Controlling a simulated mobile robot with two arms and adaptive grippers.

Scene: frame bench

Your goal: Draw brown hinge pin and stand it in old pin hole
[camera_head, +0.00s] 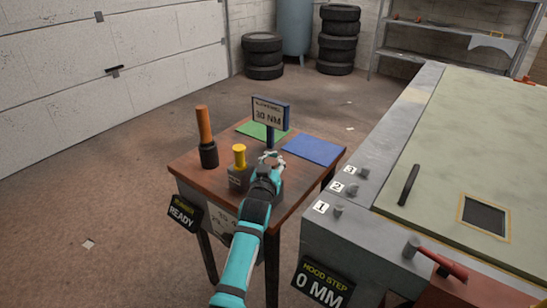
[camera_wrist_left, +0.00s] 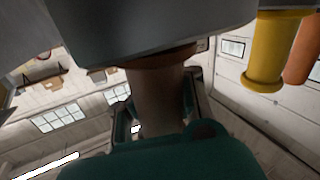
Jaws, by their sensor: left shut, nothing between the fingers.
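My left gripper (camera_head: 271,161) is over the right part of the small brown-topped table, at a grey block (camera_head: 276,188) beside the yellow-topped pin (camera_head: 239,156). It is shut and covers most of what lies behind it. In the left wrist view a brown cylinder (camera_wrist_left: 158,100), likely the brown hinge pin, shows among the teal finger parts, below a dark block (camera_wrist_left: 150,25); I cannot tell whether they touch it. The yellow pin also shows in that view (camera_wrist_left: 264,75). I cannot make out the old pin hole. My right gripper is not in view.
An orange-handled tool (camera_head: 203,125) stands in a dark holder at the table's left. Green (camera_head: 262,130) and blue (camera_head: 312,149) mats and a "30 NM" sign (camera_head: 270,114) are behind. The bench (camera_head: 340,240) at right carries numbered posts and a red lever (camera_head: 442,264).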

